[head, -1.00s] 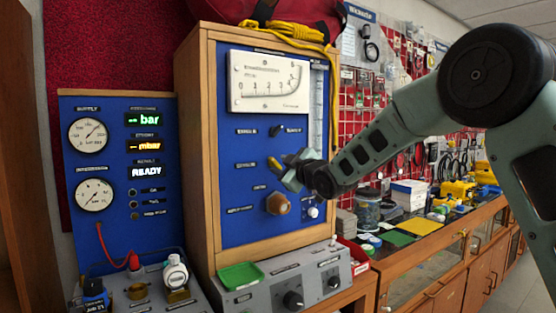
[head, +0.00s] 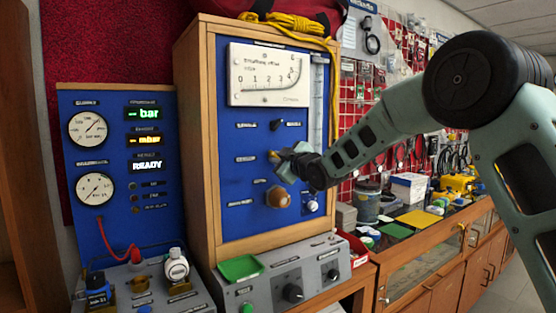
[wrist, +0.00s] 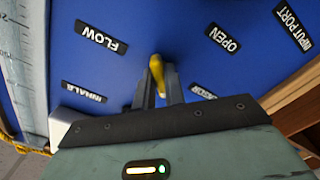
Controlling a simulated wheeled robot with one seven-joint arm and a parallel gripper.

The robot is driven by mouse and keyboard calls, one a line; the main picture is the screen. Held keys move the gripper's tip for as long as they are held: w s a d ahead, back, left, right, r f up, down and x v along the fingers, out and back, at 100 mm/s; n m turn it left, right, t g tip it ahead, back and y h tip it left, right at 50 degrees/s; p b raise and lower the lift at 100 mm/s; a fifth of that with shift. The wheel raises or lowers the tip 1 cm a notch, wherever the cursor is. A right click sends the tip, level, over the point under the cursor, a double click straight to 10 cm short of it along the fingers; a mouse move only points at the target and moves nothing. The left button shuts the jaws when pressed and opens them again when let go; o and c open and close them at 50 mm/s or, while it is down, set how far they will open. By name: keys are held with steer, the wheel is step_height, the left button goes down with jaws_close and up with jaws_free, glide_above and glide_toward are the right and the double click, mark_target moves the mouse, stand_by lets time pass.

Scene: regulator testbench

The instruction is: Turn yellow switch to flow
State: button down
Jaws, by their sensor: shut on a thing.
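The yellow switch (wrist: 157,74) is on the blue panel (wrist: 130,15), between the fingers of my gripper (wrist: 158,90) in the wrist view. My gripper is shut on it. In the head view only a small bit of the yellow switch (head: 272,155) shows past my gripper (head: 280,162). In the wrist view, the FLOW label (wrist: 101,37) is up and left of the switch, and the OPEN label (wrist: 223,38) is up and right. The switch's yellow end points roughly up in that view, between these two labels. Its base is hidden by the fingers.
A brown round knob (head: 278,197) and a small white knob (head: 312,206) sit below my gripper. A black switch (head: 277,125) is above. A scale gauge (head: 269,75) tops the panel. A wooden frame (head: 208,130) edges it. A grey box (head: 285,280) with knobs stands below.

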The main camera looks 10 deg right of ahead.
steer(key=shift+f, duration=0.1)
steer(key=m+b, duration=0.2)
steer(key=m, duration=0.1)
steer(key=shift+m, duration=0.4)
steer(key=m+b, duration=0.1)
steer(key=m, duration=0.4)
steer(key=m+b, duration=0.1)
steer(key=m, duration=0.3)
steer(key=shift+m, duration=0.4)
steer(key=shift+m+b, duration=0.5)
steer(key=shift+m, duration=1.5)
steer(key=c, duration=1.5)
jaws_free()
steer(key=shift+o, duration=0.2)
